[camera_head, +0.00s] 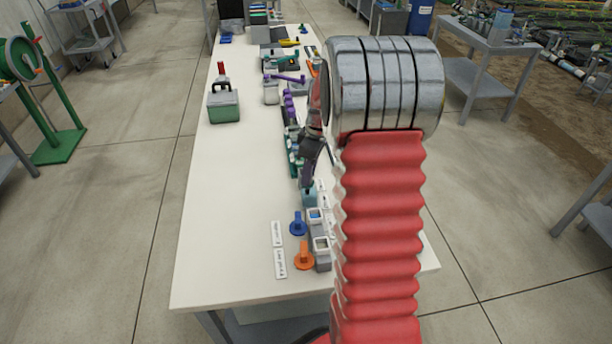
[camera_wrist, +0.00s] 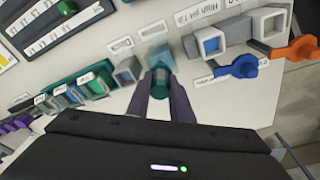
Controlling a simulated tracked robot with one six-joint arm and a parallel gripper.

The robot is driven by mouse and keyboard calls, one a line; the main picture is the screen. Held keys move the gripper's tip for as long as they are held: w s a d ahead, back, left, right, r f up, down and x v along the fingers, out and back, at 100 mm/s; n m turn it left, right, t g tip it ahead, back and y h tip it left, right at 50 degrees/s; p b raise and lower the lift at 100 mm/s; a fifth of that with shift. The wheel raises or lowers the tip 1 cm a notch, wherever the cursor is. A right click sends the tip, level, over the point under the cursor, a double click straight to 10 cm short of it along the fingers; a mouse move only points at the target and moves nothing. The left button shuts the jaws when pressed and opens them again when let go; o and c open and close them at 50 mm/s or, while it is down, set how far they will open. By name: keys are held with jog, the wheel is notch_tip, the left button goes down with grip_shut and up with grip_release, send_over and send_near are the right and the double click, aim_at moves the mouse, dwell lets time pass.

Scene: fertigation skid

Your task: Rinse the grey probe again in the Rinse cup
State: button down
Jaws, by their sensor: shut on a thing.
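My gripper (camera_wrist: 160,84) is shut, its two dark fingers pointing down over the white bench. Between the fingertips is a small dark teal-grey piece, which I take as the top of the grey probe; its lower part is hidden. Right beyond the fingertips stands a pale blue-grey cup (camera_wrist: 158,56), with a label behind it too blurred to read, so I cannot confirm it is the Rinse cup. I cannot tell whether the probe is inside it. In the head view my gripper (camera_head: 308,175) is just above this pale teal cup (camera_head: 309,194).
A grey cup (camera_wrist: 127,70) stands close on the left. A blue-filled cup (camera_wrist: 211,42) and a white-rimmed cup (camera_wrist: 269,22) stand right. A blue handle (camera_wrist: 238,67) and orange handle (camera_wrist: 300,48) lie near them. The bench's left side is clear around a green box (camera_head: 223,103).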

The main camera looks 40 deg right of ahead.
jog(key=shift+f, duration=0.1)
dwell(0.3)
jog(key=shift+f, duration=0.7)
jog(key=shift+r, duration=0.1)
jog(key=shift+r, duration=0.75)
jog(key=shift+f, duration=0.15)
jog(key=shift+f, duration=0.7)
jog(key=shift+r, duration=0.1)
jog(key=shift+r, duration=4.2)
